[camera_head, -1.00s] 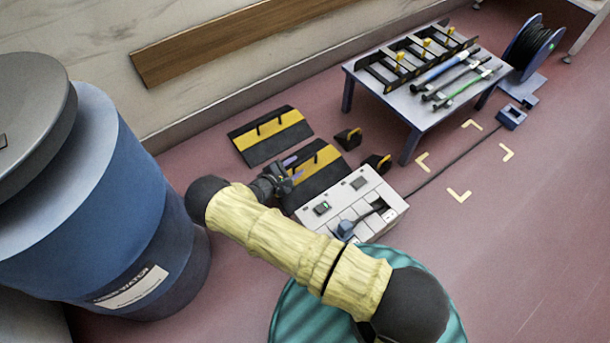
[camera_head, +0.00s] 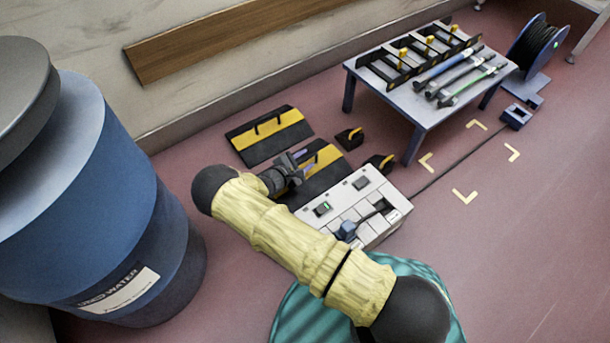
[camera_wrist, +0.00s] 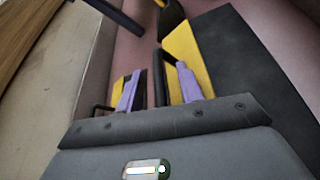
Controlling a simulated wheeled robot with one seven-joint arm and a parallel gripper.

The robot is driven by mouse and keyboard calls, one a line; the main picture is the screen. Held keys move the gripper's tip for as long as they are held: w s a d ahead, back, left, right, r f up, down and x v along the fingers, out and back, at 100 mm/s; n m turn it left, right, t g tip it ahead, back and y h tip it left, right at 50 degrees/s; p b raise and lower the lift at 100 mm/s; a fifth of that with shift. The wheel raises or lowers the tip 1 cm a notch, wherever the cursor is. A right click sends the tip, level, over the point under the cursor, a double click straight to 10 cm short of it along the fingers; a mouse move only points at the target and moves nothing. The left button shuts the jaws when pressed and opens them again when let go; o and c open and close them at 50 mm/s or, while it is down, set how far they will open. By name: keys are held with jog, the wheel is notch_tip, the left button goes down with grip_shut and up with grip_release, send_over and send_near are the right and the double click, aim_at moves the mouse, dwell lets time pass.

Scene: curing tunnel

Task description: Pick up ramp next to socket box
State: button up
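The ramp next to the socket box, black with a yellow band (camera_head: 327,160), lies on the floor, partly hidden by my gripper and arm. The white socket box (camera_head: 377,190) stands right beside it. My gripper (camera_head: 300,158) is over the ramp's left part, close to its handle. In the wrist view my gripper's two purple fingers (camera_wrist: 158,88) are apart. A black handle (camera_wrist: 159,76) shows between them, near the right finger, with the ramp's yellow band (camera_wrist: 189,48) and black slope (camera_wrist: 262,75) to the right. I cannot tell whether a finger touches the handle.
A second black and yellow ramp (camera_head: 268,148) lies to the left. Two small black and yellow pieces (camera_head: 349,137) stand near the ramps. A table (camera_head: 431,113) with tools is behind. A big blue barrel (camera_head: 130,215) stands left. Floor at right is mostly free.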

dwell(0.4)
grip_shut()
dwell(1.2)
jog(key=shift+r, duration=0.1)
